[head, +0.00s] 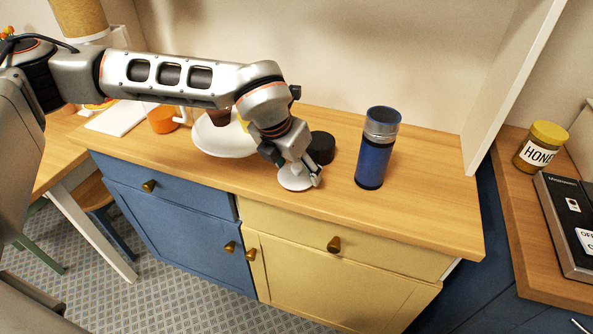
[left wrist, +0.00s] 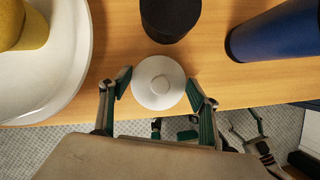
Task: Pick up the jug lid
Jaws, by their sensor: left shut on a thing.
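The jug lid (left wrist: 159,83) is a round white disc with a small knob in its middle. In the head view the lid (head: 294,182) is near the counter's front edge, partly covered by my gripper. My left gripper (head: 301,173) reaches down over it and is shut on it. In the left wrist view the two fingers of my left gripper (left wrist: 159,88) press on opposite sides of the rim. I cannot tell whether the lid is touching the counter. Mechanical parts low in the left wrist view look like my right gripper (left wrist: 250,137), too small to read.
A black round object (head: 321,147) stands just behind the lid. A blue flask (head: 374,158) with a metal band stands to its right. A white plate (head: 214,143) with a yellow thing lies to the left, beside an orange mug (head: 161,120). The counter's right end (head: 440,205) is clear.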

